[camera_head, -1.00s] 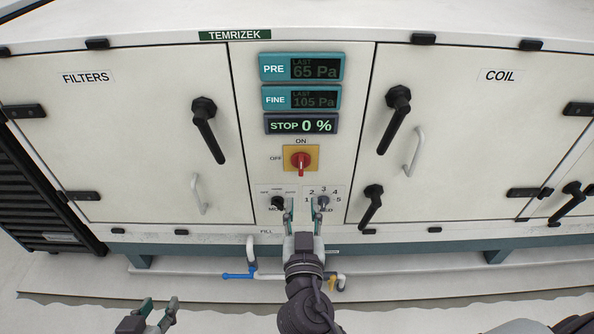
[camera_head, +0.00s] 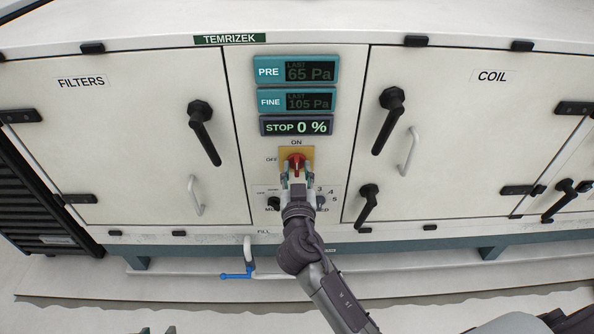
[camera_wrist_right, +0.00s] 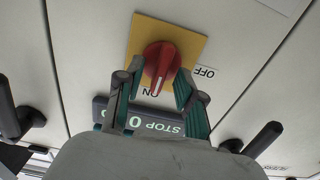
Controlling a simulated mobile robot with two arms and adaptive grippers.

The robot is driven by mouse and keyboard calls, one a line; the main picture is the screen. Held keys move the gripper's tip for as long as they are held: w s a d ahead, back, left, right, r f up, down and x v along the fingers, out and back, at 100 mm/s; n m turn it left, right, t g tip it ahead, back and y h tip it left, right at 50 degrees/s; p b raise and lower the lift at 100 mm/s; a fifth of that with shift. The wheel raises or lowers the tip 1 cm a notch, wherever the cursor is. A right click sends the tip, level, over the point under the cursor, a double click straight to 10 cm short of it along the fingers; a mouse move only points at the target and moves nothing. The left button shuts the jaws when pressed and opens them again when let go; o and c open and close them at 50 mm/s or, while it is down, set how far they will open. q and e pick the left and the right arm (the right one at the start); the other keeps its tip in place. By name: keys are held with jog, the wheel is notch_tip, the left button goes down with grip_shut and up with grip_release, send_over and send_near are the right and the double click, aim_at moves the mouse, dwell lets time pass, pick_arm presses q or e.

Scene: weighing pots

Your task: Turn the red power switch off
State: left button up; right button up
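The red power switch (camera_head: 296,161) is a rotary knob on a yellow square plate (camera_head: 308,153) in the panel's middle column. Its grip stands vertical, in line with the ON label above; OFF is at the left. In the right wrist view the picture is turned over, and the red knob (camera_wrist_right: 161,60) shows between my fingers. My right gripper (camera_head: 297,175) is open, one finger on each side of the knob's lower part; gaps show in the wrist view (camera_wrist_right: 160,88). Only the fingertips of my left gripper (camera_head: 157,331) show at the bottom edge, apart.
Above the switch are the PRE (camera_head: 296,69) and FINE displays and a display (camera_head: 296,126) reading STOP 0 %. Small selector knobs sit below, partly behind my right gripper. Black door handles (camera_head: 204,133) (camera_head: 387,120) stick out on both sides.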

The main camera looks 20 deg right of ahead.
grip_shut()
